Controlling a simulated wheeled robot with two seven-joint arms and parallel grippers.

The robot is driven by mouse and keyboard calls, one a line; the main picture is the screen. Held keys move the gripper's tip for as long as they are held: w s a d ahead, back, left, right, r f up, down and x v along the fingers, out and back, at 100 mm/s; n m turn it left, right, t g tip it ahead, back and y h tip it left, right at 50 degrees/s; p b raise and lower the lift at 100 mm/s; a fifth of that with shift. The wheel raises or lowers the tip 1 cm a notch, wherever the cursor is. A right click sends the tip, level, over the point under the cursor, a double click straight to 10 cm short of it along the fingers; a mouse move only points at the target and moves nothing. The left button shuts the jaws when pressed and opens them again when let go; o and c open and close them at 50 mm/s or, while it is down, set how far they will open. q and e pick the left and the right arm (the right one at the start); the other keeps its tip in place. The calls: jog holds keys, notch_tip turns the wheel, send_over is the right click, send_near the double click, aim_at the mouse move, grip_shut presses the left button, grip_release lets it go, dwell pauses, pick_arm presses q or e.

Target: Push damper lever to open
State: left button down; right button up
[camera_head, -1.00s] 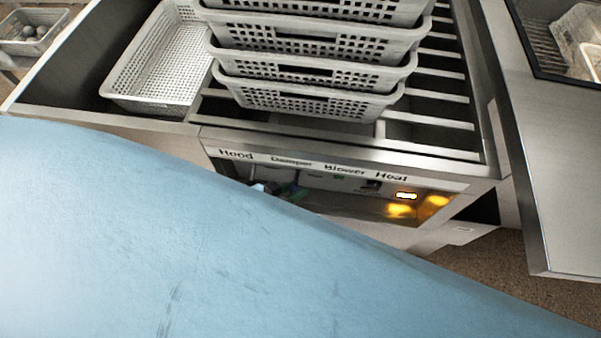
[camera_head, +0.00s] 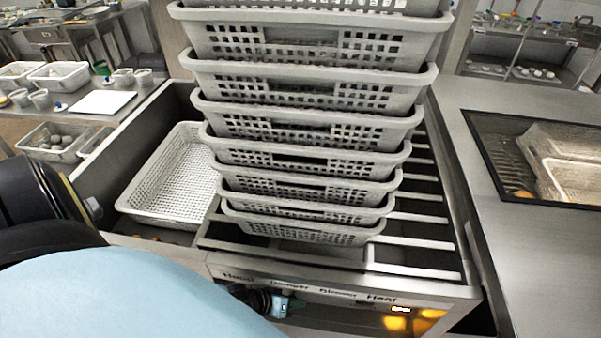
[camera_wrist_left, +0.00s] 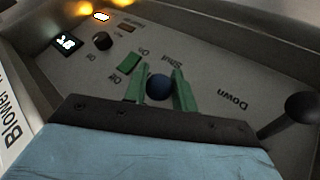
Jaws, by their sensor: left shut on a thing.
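The control panel (camera_head: 350,315) is recessed below the front edge of the unit, under the labels Hood, Damper, Blower and Heat. My left gripper (camera_head: 270,302) is at the panel under the Damper label, mostly hidden by my blue arm. In the left wrist view, the green fingers of my left gripper (camera_wrist_left: 161,92) are shut on the damper lever's round dark-blue knob (camera_wrist_left: 159,87). The word Shut is printed just beyond the knob. The lever's shaft is hidden. My right gripper is not in view.
Another lever with a black knob (camera_wrist_left: 301,107) stands to the right, near the word Down. Stacked perforated baskets (camera_head: 305,160) stand on the slatted top above the panel.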

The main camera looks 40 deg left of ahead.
pick_arm(q)
jog(key=shift+w+r, duration=0.35)
jog(key=shift+w, duration=0.1)
jog(key=c, duration=1.3)
grip_release()
jog(key=shift+a, duration=0.1)
jog(key=shift+o, duration=0.7)
jog(key=shift+s, duration=0.1)
jog(key=shift+f, duration=0.1)
jog(key=shift+s, duration=0.15)
